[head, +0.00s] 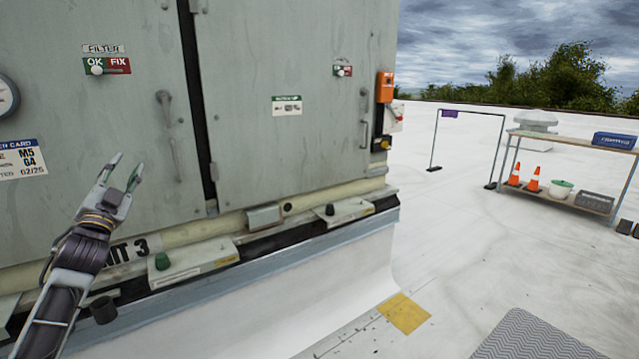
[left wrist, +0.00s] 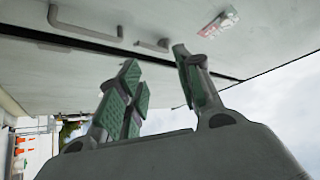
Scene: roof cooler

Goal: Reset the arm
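My left gripper (head: 127,170) is raised in front of the grey cooler cabinet (head: 257,60), at the left of the head view. Its fingers point up and are spread apart with nothing between them. In the left wrist view the green-padded fingers (left wrist: 160,88) are also apart and empty, with the cabinet face and its handles (left wrist: 108,28) beyond. Whether the fingers touch the cabinet cannot be told, but no handle lies between them. My right gripper is in neither view.
A FILTER slider sign (head: 107,66) and door handles (head: 168,106) are on the cabinet. A ledge with small boxes (head: 196,262) runs below. At right stand a shelf table (head: 567,135) with cones and bins, and a metal frame (head: 470,114). The white roof between is mostly clear.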

